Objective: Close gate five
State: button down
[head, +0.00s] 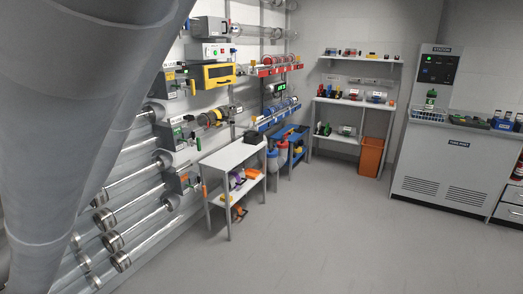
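Clear tubes with metal end collars run along the left wall, with several grey gate-like boxes on them. One box (176,84) is at upper left beside a yellow-framed unit (219,75). Another box (177,134) with a small green mark is below it, and a lower box (180,181) is beside a red-orange handle (204,189). Their labels are too small to read, so I cannot tell which is gate five or whether it is open or shut. My gripper is not in view. A large grey link, apparently my arm, hides the far left.
Shelves (352,101), an orange bin (371,157) and a grey station cabinet (445,165) stand at the back. The middle floor (330,230) is clear.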

aim_at(195, 188)
jog(key=i+l+z, duration=0.25)
jog(key=i+z, duration=0.5)
jog(key=i, duration=0.25)
jog(key=i+u, duration=0.45)
jog(key=i, duration=0.2)
jog(key=i+l+u, duration=0.2)
jog(key=i+u, duration=0.25)
jog(key=i, duration=0.2)
jog(key=i+u, duration=0.35)
jog(key=i, duration=0.35)
jog(key=i+u, duration=0.4)
jog(key=i, duration=0.35)
